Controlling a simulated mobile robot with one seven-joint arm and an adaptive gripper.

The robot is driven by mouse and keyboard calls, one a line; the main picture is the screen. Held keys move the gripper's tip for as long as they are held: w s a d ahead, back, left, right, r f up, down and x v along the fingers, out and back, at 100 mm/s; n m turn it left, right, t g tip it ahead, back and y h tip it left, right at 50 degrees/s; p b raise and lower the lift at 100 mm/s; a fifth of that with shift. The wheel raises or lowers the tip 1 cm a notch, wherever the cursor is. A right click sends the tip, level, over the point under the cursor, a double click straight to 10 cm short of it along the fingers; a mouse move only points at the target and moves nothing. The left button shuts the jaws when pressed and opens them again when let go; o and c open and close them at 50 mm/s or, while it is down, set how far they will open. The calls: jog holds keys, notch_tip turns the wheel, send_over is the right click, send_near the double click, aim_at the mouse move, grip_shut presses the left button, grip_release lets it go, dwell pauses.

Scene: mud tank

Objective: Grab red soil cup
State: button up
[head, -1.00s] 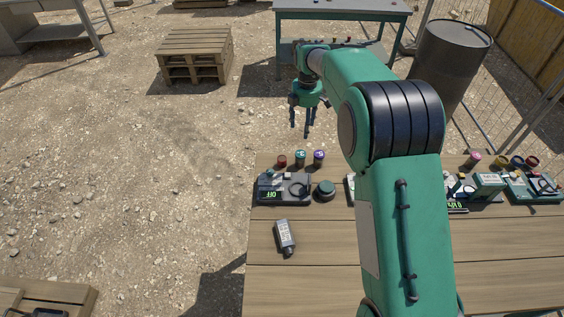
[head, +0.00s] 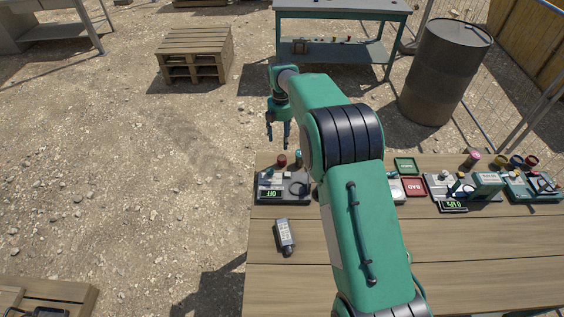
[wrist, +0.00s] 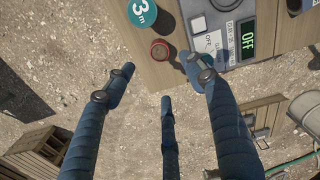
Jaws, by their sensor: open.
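The red soil cup (head: 281,160) stands upright near the far left corner of the wooden table (head: 300,290), behind a grey device with a green OFF display. It also shows in the wrist view (wrist: 160,51), near the table edge and in line with the gap between the fingertips. My gripper (head: 278,143) is open and empty, with blue fingers pointing down. In the head view the fingertips appear just above and left of the cup; contact is not visible. A teal-lidded cup (head: 298,158) marked 3m in the wrist view (wrist: 141,13) stands close beside the red one.
The OFF device (head: 284,188) sits just in front of the cups. Red and green trays (head: 413,187) and more devices stand to the right. My arm hides part of the table. Open gravel lies left.

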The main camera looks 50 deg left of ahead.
send_over(282, 159)
jog(key=shift+a+f, duration=0.2)
jog(key=shift+f, duration=3.8)
jog(key=shift+f, duration=0.1)
jog(key=shift+w+d+f+b, duration=0.1)
jog(key=shift+f+b, duration=0.2)
jog(key=shift+f, duration=2.2)
jog(key=c, duration=1.3)
